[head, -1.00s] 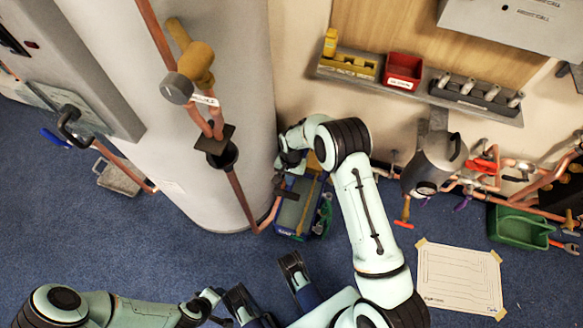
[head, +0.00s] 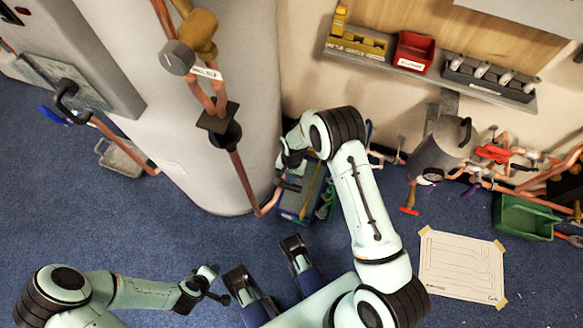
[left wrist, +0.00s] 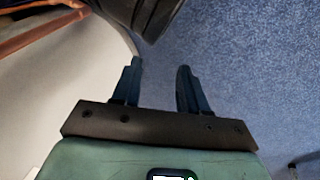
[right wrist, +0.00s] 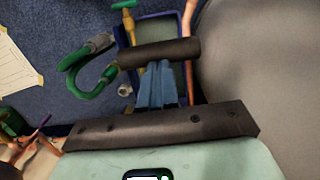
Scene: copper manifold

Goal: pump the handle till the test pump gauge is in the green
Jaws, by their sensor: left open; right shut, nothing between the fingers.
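The test pump is a blue box (head: 304,200) on the floor beside the white cylinder, with a green hose (right wrist: 88,62) at its side. Its dark round handle grip (right wrist: 175,52) lies across the right wrist view. My right gripper (right wrist: 158,75) is shut with nothing between its fingers. Its fingertips run up to the handle and are partly hidden by it; I cannot tell if they touch. In the head view my right forearm hides part of the pump. I cannot make out the pump's gauge. My left gripper (left wrist: 160,80) is open and empty, away from the pump.
The large white cylinder (head: 235,110) stands left of the pump, with a copper pipe (head: 247,185) running down its front. A grey vessel (head: 437,145) and copper pipes are to the right. A green tray (head: 522,217) and a paper sheet (head: 462,265) lie on the blue floor.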

